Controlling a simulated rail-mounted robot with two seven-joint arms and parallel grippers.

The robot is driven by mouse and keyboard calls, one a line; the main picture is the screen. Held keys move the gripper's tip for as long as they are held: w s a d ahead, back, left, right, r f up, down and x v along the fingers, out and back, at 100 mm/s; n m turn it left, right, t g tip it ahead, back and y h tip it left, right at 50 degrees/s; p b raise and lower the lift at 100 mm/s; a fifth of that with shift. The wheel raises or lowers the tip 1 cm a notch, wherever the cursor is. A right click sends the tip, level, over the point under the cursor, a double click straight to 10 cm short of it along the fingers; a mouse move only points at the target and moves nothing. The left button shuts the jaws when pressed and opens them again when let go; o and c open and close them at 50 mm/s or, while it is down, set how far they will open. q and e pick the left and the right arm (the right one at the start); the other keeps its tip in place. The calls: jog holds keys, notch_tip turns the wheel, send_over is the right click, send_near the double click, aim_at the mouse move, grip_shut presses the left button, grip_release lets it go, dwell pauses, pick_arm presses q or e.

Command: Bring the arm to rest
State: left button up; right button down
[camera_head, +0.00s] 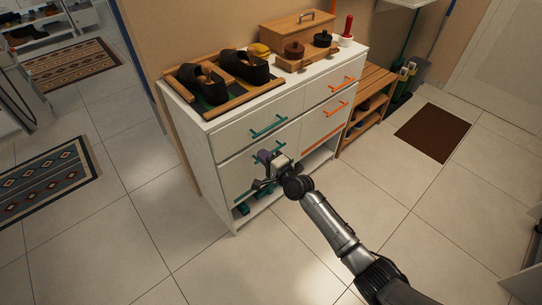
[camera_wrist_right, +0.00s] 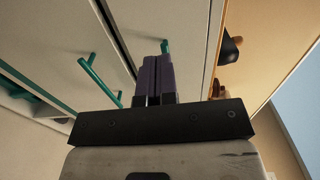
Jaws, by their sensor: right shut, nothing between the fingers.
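My right arm (camera_head: 330,228) reaches in from the lower right of the head view. Its gripper (camera_head: 264,157) is in front of the white dresser (camera_head: 221,175), near the lower teal handle. In the right wrist view the two purple fingers (camera_wrist_right: 153,80) are shut together with nothing between them. A teal handle (camera_wrist_right: 88,70) shows to the left of the fingers there, apart from them, and part of another teal handle (camera_wrist_right: 165,47) shows just past the fingertips. My left gripper is not in view.
The dresser top carries a shoe tray (camera_head: 270,90), a wooden box (camera_head: 297,30) and small pots (camera_head: 294,50). Orange handles (camera_head: 337,108) are on its right drawers. A wooden rack (camera_head: 370,100) stands to the right. Tiled floor (camera_head: 160,235) is open in front and left.

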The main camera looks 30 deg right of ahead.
jog(key=s, duration=0.1)
jog(key=s+p, duration=0.1)
jog(key=s, duration=0.1)
jog(key=shift+s+d, duration=0.2)
jog(key=shift+d, duration=0.15)
